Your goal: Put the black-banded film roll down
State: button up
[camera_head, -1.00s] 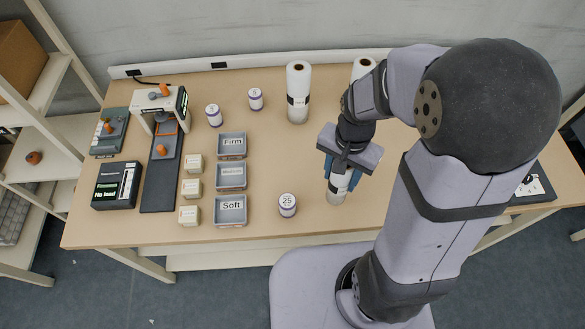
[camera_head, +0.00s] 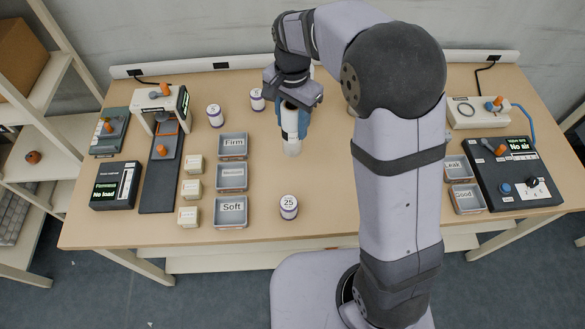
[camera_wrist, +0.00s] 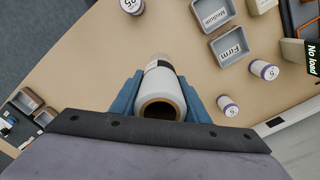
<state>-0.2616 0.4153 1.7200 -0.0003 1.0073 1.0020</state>
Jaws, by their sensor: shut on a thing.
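The film roll (camera_head: 292,147) is a pale cylinder with an open brown core, seen end-on in the wrist view (camera_wrist: 158,84). A dark mark shows on its side there. My gripper (camera_head: 292,122) is shut on it, with blue fingers on both sides, also in the wrist view (camera_wrist: 160,98). The roll hangs roughly upright, its lower end over the middle of the table (camera_head: 330,190). I cannot tell whether that end touches the tabletop. My gripper and arm hide the back of the table, where other tall rolls stood.
Left of the roll are grey trays marked Firm (camera_head: 233,158), Medium (camera_head: 233,190) and Soft (camera_head: 231,225). A small roll marked 25 (camera_head: 289,212) stands in front. Two small rolls (camera_head: 215,115) (camera_head: 257,99) stand behind left. Leak and Good trays (camera_head: 467,200) are right.

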aim_at(292, 147)
jog(key=shift+m, duration=0.3)
jog(key=shift+s+f+p, duration=0.15)
jog(key=shift+f+p, duration=0.9)
jog(key=shift+f, duration=2.65)
jog(key=shift+f+p, duration=0.3)
jog(key=shift+f, duration=1)
jog(key=shift+f, duration=0.2)
jog(key=o, duration=1.2)
jog(key=shift+r, duration=0.1)
notch_tip(292, 147, up, 12)
jog(key=b, duration=0.3)
jog(key=shift+r, duration=0.1)
